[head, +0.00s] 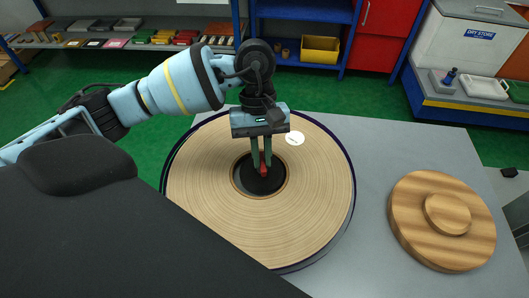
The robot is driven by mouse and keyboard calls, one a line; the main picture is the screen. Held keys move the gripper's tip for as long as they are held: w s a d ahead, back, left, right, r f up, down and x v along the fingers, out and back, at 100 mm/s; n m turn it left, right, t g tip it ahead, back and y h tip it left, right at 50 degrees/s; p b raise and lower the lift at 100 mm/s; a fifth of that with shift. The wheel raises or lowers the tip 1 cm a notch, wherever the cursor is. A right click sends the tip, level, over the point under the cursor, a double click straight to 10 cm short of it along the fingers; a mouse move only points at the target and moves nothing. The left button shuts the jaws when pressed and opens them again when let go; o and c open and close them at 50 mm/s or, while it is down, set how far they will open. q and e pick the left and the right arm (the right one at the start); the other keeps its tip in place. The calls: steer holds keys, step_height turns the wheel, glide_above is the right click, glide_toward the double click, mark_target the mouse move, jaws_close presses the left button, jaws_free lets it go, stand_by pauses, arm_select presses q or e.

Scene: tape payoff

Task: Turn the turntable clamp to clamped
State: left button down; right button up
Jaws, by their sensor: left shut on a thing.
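The turntable holds a large tan wound tape roll (215,215) on the grey table, with a white round label (295,138) on its top. A black hub (256,184) sits in the roll's centre hole. A small red clamp handle (263,170) stands on the hub. My left gripper (262,165) points down over the hub, its two fingers shut on the red clamp handle. The fingers hide part of the handle, and I cannot tell its exact angle. My right gripper is not in view.
A round wooden piece with a raised centre (441,220) lies on the table (375,150) at the right. Blue shelves with a yellow bin (320,49) and a white dry store cabinet (470,50) stand behind. The table between roll and wooden piece is clear.

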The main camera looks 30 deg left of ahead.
arm_select(q)
steer(key=shift+f+m+y+b, duration=0.1)
steer(key=shift+m+y+b, duration=0.2)
steer(key=shift+m+b, duration=0.7)
steer(key=shift+m+g+y+b, duration=0.3)
steer(key=shift+m+b, duration=0.3)
steer(key=shift+m, duration=0.1)
steer(key=shift+r, duration=0.2)
steer(key=c, duration=1.5)
jaws_free()
steer(key=v, duration=0.7)
steer(key=shift+w+r+p, duration=0.2)
steer(key=shift+r+p, duration=0.1)
steer(key=shift+p, duration=0.05)
